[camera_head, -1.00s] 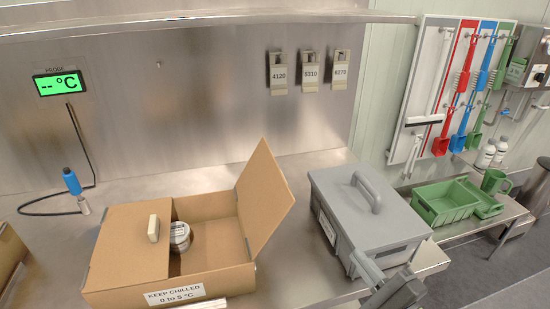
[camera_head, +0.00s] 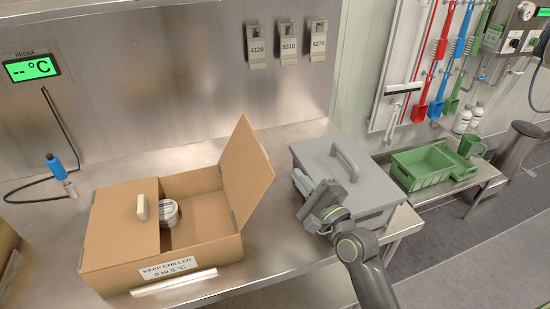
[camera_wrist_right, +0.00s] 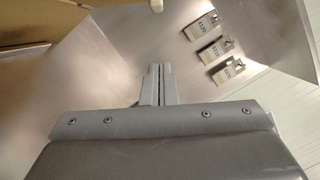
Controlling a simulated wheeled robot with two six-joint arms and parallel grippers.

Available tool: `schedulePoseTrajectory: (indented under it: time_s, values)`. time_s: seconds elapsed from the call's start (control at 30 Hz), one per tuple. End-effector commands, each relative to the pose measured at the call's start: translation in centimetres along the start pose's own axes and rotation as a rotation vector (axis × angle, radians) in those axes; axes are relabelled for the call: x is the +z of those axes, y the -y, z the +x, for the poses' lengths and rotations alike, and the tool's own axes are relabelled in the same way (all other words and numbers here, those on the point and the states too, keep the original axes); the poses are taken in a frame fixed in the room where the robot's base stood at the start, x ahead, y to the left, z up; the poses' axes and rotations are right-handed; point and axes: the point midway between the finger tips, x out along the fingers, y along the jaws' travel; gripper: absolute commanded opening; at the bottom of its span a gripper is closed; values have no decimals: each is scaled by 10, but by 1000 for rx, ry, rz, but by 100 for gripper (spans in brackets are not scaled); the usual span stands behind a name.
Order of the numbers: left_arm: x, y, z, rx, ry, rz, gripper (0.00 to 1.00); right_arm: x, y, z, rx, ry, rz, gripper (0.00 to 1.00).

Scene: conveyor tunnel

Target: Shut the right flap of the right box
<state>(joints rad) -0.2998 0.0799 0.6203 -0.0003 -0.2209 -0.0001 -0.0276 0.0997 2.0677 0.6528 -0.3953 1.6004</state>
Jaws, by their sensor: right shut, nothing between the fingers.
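The right box is an open cardboard carton (camera_head: 205,253) on the steel table in the head view. Its left flap (camera_head: 122,222) lies shut, with a pale block (camera_head: 142,207) on it. Its right flap (camera_head: 248,172) stands up, leaning outward to the right. A round tin (camera_head: 171,213) sits inside, partly covered by the left flap. My right gripper (camera_head: 302,184) is shut and empty, to the right of the right flap and apart from it. Its closed fingers (camera_wrist_right: 158,84) also show in the right wrist view. My left gripper is out of view.
A grey lidded box (camera_head: 322,158) with a handle stands right behind my right gripper. Another cardboard box (camera_head: 7,240) shows at the left edge. A probe (camera_head: 62,172) with a cable lies at the back left. The table between carton and grey box is clear.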

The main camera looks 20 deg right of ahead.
Motion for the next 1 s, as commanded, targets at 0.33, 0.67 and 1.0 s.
schedulePoseTrajectory:
  time_s: [0.33,0.67,1.0]
  values:
    - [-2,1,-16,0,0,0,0,15,2,57,-1,0,7,0]
    - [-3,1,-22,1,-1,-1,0,38,0,62,0,-1,0,0]
    - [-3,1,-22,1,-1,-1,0,39,0,62,0,-1,-1,0]
